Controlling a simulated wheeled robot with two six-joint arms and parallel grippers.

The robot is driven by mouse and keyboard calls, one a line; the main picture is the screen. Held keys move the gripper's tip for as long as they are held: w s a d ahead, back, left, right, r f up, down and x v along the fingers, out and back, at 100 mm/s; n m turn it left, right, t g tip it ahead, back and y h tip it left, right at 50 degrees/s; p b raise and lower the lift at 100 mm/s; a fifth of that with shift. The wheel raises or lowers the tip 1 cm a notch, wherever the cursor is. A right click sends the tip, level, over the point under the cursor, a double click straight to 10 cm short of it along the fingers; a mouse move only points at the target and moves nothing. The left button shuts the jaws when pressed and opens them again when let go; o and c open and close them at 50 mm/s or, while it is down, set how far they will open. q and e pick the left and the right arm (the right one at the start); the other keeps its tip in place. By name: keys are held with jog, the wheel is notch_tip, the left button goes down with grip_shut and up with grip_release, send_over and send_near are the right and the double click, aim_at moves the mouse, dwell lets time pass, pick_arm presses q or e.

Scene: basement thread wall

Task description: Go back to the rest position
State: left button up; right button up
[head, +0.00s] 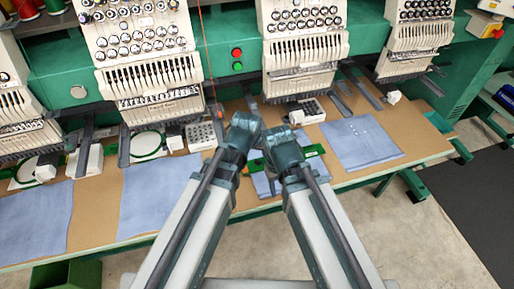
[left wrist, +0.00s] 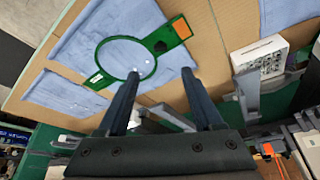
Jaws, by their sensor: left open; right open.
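Below both lies a green hoop (head: 314,151), partly hidden by my arms, on a blue cloth (head: 262,186). The left wrist view shows the hoop's ring (left wrist: 104,84) and its bracket with an orange label, apart from the fingers.
A green embroidery machine with several cream heads (head: 140,50) stands behind the table (head: 105,205). More blue cloths (head: 360,142) lie on the table. Another hoop (head: 146,144) and a small patterned box (head: 200,136) sit near the heads. An orange thread hangs close to my left gripper.

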pick_arm(q)
jog(key=shift+s+r, duration=0.1)
jog(key=shift+r, duration=0.1)
dwell(0.4)
jog(key=s+a+g+y, duration=0.1)
jog(key=s+g, duration=0.1)
jog(key=s, duration=0.4)
jog(key=s+a+f+m+g+y, duration=0.1)
jog(key=s+a+g, duration=0.1)
jog(key=s, duration=0.5)
jog(key=shift+a+f+m+g, duration=0.25)
jog(key=shift+m+g, duration=0.05)
jog(key=shift+g, duration=0.2)
